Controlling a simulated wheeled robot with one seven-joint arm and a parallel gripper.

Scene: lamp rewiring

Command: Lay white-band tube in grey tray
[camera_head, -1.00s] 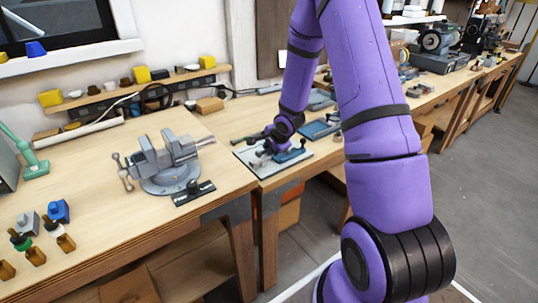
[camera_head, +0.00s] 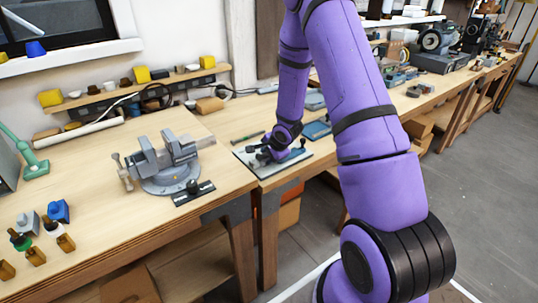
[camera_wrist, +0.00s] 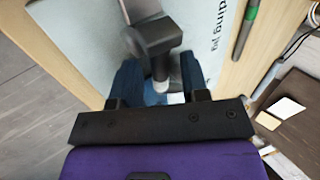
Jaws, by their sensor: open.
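My gripper (camera_wrist: 159,80) is open, its two blue fingers on either side of a dark grey fixture (camera_wrist: 153,36) in the wrist view. A short piece with a pale end (camera_wrist: 160,70) shows under the fixture between the fingers; I cannot tell if it is the white-band tube. In the head view my gripper (camera_head: 277,152) is low over the pale jig board (camera_head: 248,158), which hides much of the fixture. A grey tray-like thing (camera_head: 314,103) lies farther back on the bench, partly behind my arm.
A blue tray (camera_head: 317,131) lies just beyond the board. A green pen-like tool (camera_wrist: 247,24) lies beside the board. The bench edge is close in front of the board.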

